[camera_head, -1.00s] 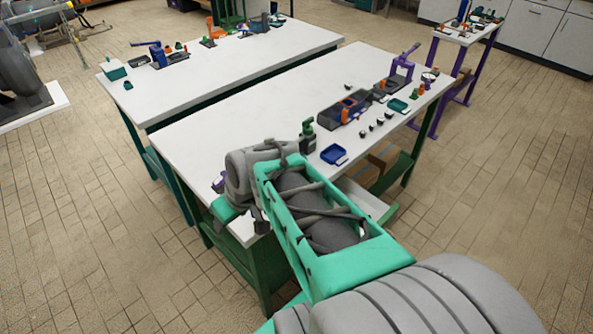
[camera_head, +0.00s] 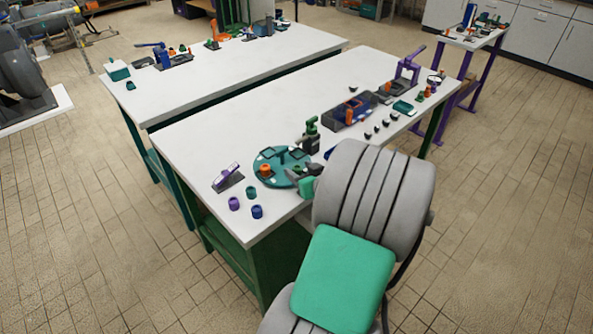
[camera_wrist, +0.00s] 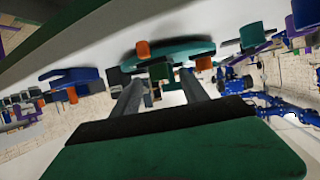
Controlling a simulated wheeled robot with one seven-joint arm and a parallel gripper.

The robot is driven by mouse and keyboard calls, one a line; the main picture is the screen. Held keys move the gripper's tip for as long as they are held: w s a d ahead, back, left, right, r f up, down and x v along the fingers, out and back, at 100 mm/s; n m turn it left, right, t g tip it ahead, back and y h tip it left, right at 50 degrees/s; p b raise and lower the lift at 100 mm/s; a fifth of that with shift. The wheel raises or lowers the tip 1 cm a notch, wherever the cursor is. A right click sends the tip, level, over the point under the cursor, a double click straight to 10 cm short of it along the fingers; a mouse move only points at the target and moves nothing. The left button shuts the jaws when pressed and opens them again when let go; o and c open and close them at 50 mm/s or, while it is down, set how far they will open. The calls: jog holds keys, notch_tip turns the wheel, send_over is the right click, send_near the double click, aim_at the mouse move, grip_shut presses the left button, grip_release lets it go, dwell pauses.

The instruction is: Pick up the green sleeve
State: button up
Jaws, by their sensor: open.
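My gripper (camera_head: 293,174) is low at the front edge of the near table, by the teal round plate (camera_head: 262,181). In the wrist view my open gripper (camera_wrist: 158,82) has its two grey fingers apart. A small dark green piece (camera_wrist: 160,71), possibly the green sleeve, shows between or just beyond the fingertips; I cannot tell its distance. A teal-green sleeve (camera_head: 251,191) stands on the table left of my gripper, beside a purple sleeve (camera_head: 234,203) and a blue sleeve (camera_head: 256,211). My forearm hides part of the table edge.
An orange piece (camera_head: 266,170) sits on the round plate. A purple-topped fixture (camera_head: 228,178) stands left of it, and a dark green-topped device (camera_head: 311,135) behind my gripper. A dark tray (camera_head: 349,112) and small parts lie farther right. The table's left rear area is clear.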

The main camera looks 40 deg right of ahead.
jog(key=shift+w+d+f, duration=0.15)
jog(key=shift+w+f, duration=0.05)
jog(key=shift+w, duration=0.3)
jog(key=shift+c, duration=0.3)
grip_shut()
